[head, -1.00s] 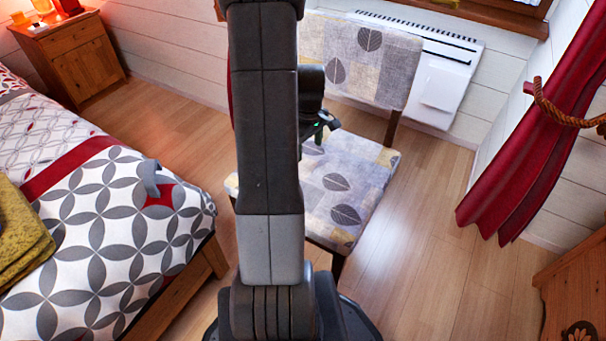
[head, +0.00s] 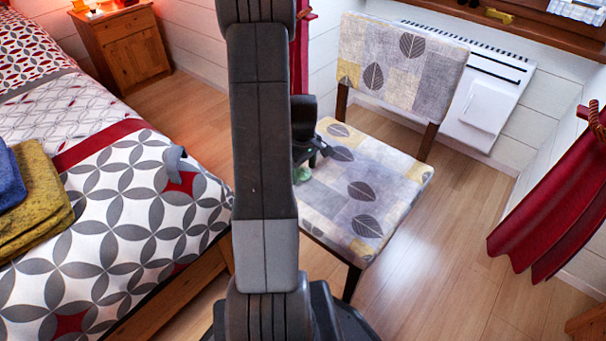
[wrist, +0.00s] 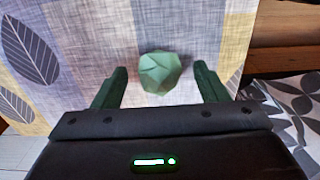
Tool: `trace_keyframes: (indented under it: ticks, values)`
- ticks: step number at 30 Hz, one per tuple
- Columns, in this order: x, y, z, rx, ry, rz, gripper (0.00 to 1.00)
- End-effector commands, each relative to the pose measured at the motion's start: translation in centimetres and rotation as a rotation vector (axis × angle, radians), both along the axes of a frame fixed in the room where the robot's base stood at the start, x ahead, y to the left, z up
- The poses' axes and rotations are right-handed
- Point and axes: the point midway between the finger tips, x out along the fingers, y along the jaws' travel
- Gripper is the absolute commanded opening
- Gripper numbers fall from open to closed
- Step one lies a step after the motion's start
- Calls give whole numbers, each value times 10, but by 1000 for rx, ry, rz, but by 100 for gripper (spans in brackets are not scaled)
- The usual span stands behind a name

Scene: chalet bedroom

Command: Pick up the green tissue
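The green tissue (wrist: 160,72) is a crumpled, faceted ball on the patterned seat of the chair (wrist: 205,30) in the wrist view. My gripper (wrist: 160,82) is open, with one finger on each side of the tissue and gaps between. I cannot tell how high the fingertips are above the seat. In the head view a bit of the tissue (head: 303,175) shows below my gripper (head: 318,155), partly hidden by my arm. The chair seat (head: 400,185) also shows there.
The bed (head: 110,250) with a grey object (head: 174,165) and folded towels (head: 40,200) stands left. The chair backrest (head: 400,60) and a white heater (head: 470,100) are behind. A red curtain (head: 545,220) hangs right. Wooden floor (head: 440,260) is open at the front right.

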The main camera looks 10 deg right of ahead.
Motion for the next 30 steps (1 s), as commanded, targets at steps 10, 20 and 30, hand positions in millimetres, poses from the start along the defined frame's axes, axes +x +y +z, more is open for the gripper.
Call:
trace_keyframes:
  ticks: [10, 20, 30]
  values:
    - [0, 0, 0, 0, 0, 0, 21]
    - [0, 0, 2, 0, 0, 0, 20]
    - [0, 0, 59, 0, -3, 0, 20]
